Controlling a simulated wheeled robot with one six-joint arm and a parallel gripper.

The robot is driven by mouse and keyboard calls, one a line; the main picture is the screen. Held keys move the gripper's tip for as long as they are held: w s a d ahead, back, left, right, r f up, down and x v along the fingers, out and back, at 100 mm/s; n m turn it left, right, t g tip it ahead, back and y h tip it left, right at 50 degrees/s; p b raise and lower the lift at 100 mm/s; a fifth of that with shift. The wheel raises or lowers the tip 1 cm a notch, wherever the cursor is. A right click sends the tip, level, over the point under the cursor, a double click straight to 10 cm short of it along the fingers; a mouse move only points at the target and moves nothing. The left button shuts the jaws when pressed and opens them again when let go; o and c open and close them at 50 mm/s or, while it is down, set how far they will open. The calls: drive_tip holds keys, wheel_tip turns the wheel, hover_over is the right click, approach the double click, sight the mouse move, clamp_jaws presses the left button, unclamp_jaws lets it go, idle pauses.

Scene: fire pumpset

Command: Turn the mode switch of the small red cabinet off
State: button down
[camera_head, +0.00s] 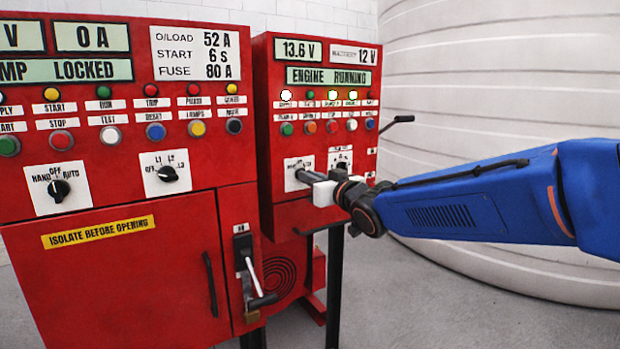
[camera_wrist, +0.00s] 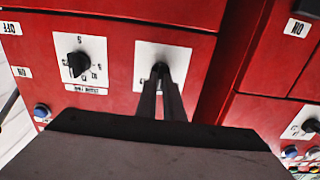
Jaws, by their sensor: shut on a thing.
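The small red cabinet (camera_head: 262,120) stands on the right in the head view, its display reading ENGINE RUNNING. Its lower panel has two white switch plates side by side. My gripper (camera_head: 303,177) is at the left plate (camera_head: 291,184), fingers pointing into the panel. In the wrist view, which is upside down, my gripper (camera_wrist: 161,72) is shut on the black knob of the mode switch (camera_wrist: 160,67). The fingers cover most of the knob, so its setting cannot be read. The other black knob (camera_wrist: 78,64) is free, on its own plate beside it.
The large red cabinet (camera_head: 120,245) stands close on the left, with its own rotary knobs and a lever handle (camera_head: 254,275). A black lever (camera_head: 397,121) sticks out right of the small cabinet. A large pale ribbed tank (camera_head: 500,70) is behind my arm.

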idle(0.4)
drive_tip(key=c, duration=1.9)
unclamp_jaws()
drive_tip(key=shift+o, duration=0.2)
drive_tip(key=v, duration=1.7)
drive_tip(key=shift+d, duration=0.2)
drive_tip(key=shift+s, duration=0.15)
